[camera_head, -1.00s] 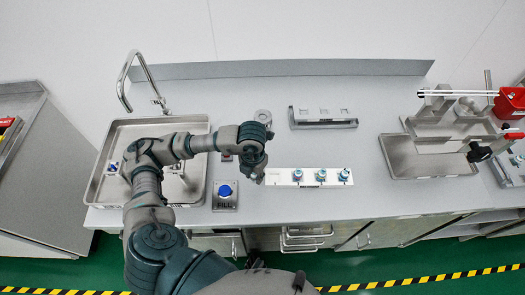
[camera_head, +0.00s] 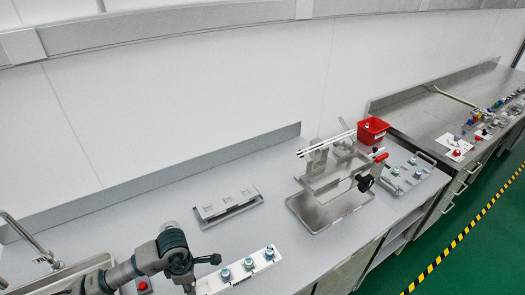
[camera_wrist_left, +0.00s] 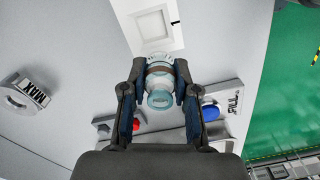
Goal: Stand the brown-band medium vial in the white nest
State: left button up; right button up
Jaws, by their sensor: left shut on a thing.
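The medium vial (camera_wrist_left: 159,82) has a clear body, a brown band and a pale blue cap. My left gripper (camera_wrist_left: 160,78) is shut on it, one finger on each side, in the left wrist view. Just beyond the vial is a white plate with a square recess (camera_wrist_left: 153,27) marked 1, which looks empty. In the head view the left gripper (camera_head: 188,284) is low at the left end of the white strip (camera_head: 212,284); the vial in it cannot be made out there. The strip carries three blue-topped vials (camera_head: 248,263). My right gripper is not in view.
A grey rack with pale blocks (camera_head: 229,204) stands behind the strip. A metal tray (camera_head: 330,208) and a red bin (camera_head: 372,130) are to the right. A ring marked MAX (camera_wrist_left: 22,95) and a blue button (camera_wrist_left: 210,112) lie near the gripper. The counter between rack and tray is clear.

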aim_at(199, 283)
pick_arm(q)
jog(key=m, duration=0.2)
jog(key=w+m, duration=0.1)
jog(key=m, duration=0.1)
jog(key=w+m, duration=0.1)
jog(key=m, duration=0.1)
jog(key=shift+d, duration=0.3)
jog(key=m, duration=0.2)
jog(key=w+m, duration=0.1)
jog(key=m, duration=0.1)
jog(key=shift+w+d+f, duration=0.1)
jog(key=shift+d, duration=0.05)
jog(key=m, duration=0.2)
jog(key=w+m, duration=0.1)
jog(key=m, duration=0.2)
jog(key=shift+w+d+m, duration=0.2)
jog(key=shift+w+m, duration=0.1)
jog(key=shift+w, duration=0.1)
jog(key=m, duration=0.2)
jog(key=w+m, duration=0.1)
jog(key=m, duration=0.1)
jog(key=shift+w+d+m, duration=0.15)
jog(key=shift+w+m, duration=0.05)
jog(key=shift+m, duration=0.2)
